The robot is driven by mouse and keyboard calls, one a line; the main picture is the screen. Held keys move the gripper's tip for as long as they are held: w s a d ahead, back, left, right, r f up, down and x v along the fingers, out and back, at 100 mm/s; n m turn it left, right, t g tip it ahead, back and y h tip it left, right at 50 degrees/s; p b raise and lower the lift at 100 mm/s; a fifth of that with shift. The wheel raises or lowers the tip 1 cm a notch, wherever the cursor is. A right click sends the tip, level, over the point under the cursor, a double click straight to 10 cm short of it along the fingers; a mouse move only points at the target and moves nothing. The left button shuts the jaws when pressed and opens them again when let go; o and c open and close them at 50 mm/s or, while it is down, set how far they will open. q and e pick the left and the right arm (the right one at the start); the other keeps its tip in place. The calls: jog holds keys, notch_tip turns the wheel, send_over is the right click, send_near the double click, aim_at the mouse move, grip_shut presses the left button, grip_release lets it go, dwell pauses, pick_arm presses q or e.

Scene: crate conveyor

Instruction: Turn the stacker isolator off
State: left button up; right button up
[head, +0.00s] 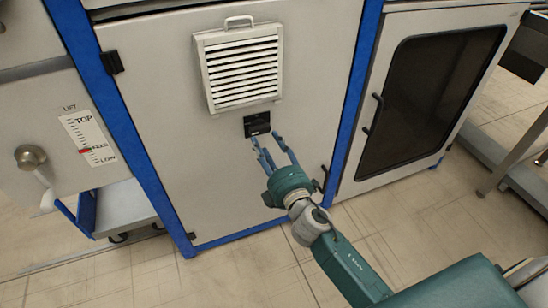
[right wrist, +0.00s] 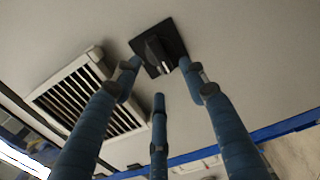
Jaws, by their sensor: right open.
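The isolator switch is a small black square plate with a dark knob (head: 257,125) on the grey cabinet door, just below the louvred vent. In the right wrist view the switch (right wrist: 160,50) shows its knob with a light mark, tilted in the picture. My right gripper (head: 270,145) is open, its blue fingers pointing at the door just below the switch. In the right wrist view its fingertips (right wrist: 158,75) spread around the switch's lower side, with nothing between them. Whether any finger touches the plate I cannot tell. My left gripper is not in view.
The louvred vent (head: 243,66) with a handle sticks out above the switch. Blue frame posts (head: 353,95) flank the door. A dark-windowed door (head: 430,90) is at the right. A lift lever (head: 32,160) and its scale (head: 90,138) are at the left.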

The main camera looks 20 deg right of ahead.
jog(key=s, duration=0.6)
jog(key=shift+s, duration=0.15)
jog(key=shift+d+f, duration=0.1)
dwell(0.3)
